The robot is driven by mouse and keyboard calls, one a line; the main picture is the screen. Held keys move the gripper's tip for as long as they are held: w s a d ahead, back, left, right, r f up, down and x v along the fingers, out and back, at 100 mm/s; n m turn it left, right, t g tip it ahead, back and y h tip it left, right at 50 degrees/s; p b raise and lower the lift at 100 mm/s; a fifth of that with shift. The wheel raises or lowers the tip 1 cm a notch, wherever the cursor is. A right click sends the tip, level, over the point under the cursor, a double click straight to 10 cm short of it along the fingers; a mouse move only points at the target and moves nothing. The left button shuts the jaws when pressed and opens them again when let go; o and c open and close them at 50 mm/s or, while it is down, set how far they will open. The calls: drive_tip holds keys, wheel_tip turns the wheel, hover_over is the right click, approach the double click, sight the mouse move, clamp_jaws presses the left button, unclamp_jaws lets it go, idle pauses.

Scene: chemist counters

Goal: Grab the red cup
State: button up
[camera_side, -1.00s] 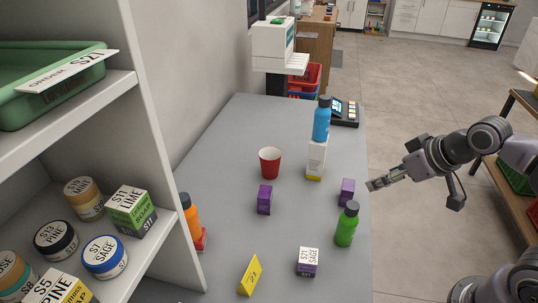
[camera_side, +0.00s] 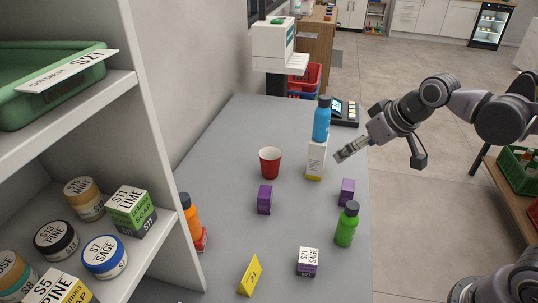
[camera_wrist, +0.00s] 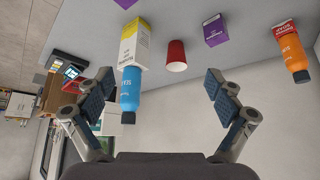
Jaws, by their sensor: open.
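The red cup (camera_side: 270,163) stands upright on the grey counter, left of the blue bottle and white box. It also shows in the wrist view (camera_wrist: 176,56), upside down and between my two fingers, farther off. My gripper (camera_side: 340,156) is over the counter's right edge, to the right of the cup and apart from it. In the wrist view my gripper (camera_wrist: 155,90) has its fingers wide apart with nothing held.
A blue bottle (camera_side: 321,120) on a white and yellow box (camera_side: 316,160) stands between my gripper and the cup. Purple boxes (camera_side: 265,199) (camera_side: 347,191), a green bottle (camera_side: 346,226) and a yellow sign (camera_side: 249,276) stand nearer. A card terminal (camera_side: 345,110) is behind.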

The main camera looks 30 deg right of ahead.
drive_tip(key=w+a+f, duration=0.1)
drive_tip(key=w+a, duration=0.2)
drive_tip(key=w, duration=0.7)
drive_tip(key=n+g, duration=0.1)
approach(270, 155)
drive_tip(key=shift+y, duration=0.4)
drive_tip(key=shift+s+a+f+x, duration=0.1)
drive_tip(key=shift+s+a+x, duration=0.1)
drive_tip(key=shift+x, duration=1)
drive_tip(key=shift+s+a+f+x, duration=0.1)
drive_tip(key=shift+s+a+x, duration=0.05)
drive_tip(key=shift+x, duration=1.05)
drive_tip(key=shift+s+a+f+x, duration=0.1)
drive_tip(key=shift+s+a+x, duration=0.1)
drive_tip(key=shift+x, duration=1)
drive_tip(key=shift+r, duration=0.1)
drive_tip(key=c, duration=0.9)
